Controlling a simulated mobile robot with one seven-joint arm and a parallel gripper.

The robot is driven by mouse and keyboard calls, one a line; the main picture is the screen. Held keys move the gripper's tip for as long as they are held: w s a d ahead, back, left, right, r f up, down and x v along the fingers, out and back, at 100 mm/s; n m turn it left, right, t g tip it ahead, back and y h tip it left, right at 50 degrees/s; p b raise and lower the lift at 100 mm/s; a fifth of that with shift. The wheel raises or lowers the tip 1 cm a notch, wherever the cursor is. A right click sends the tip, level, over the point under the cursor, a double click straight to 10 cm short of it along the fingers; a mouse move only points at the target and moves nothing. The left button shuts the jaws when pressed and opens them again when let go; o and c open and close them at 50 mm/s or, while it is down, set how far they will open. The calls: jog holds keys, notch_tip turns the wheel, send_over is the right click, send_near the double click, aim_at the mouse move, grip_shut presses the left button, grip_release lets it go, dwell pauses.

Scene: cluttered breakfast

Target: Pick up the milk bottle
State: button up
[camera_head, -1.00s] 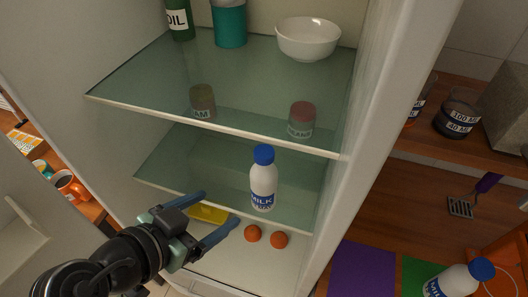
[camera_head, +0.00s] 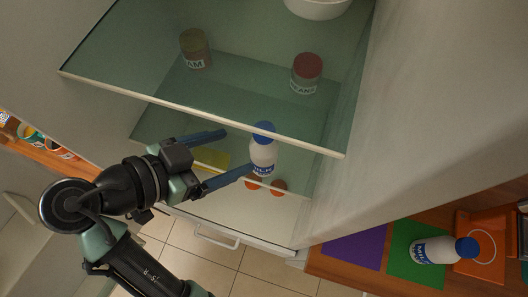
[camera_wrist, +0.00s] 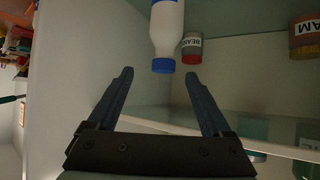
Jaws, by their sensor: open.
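A white milk bottle with a blue cap and label (camera_head: 263,157) stands upright on a glass shelf inside the fridge. It also shows in the wrist view (camera_wrist: 167,30), upside down, beyond the fingertips. My gripper (camera_head: 238,151) is open and empty, its fingers pointing toward the bottle. The nearer fingertip is close to the bottle's left side; I cannot tell whether it touches. A second milk bottle (camera_head: 440,250) lies on its side on the counter at the right.
A glass shelf (camera_head: 120,68) lies above, its front edge near the bottle's cap. Cans, one labelled BEANS (camera_head: 306,72), stand behind, and orange round things (camera_head: 278,188) lie below. The fridge side wall (camera_head: 400,120) is at the right. A purple mat (camera_head: 355,246) lies on the counter.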

aim_at(255, 138)
jog(key=x, duration=0.3)
jog(key=shift+w+d+f, duration=0.1)
jog(key=shift+w+d, duration=0.1)
jog(key=shift+w+d+f, duration=0.2)
jog(key=shift+d+f, duration=0.1)
jog(key=shift+d, duration=0.15)
jog(key=shift+w+a+p+x, duration=0.1)
jog(key=shift+w+p+x, duration=0.1)
jog(key=shift+p+x, duration=0.85)
jog(key=shift+w+a+p+x, duration=0.1)
jog(key=shift+w+p+x, duration=0.15)
jog(key=shift+x, duration=1.4)
jog(key=shift+r, duration=0.1)
grip_shut()
jog(key=shift+r, duration=0.1)
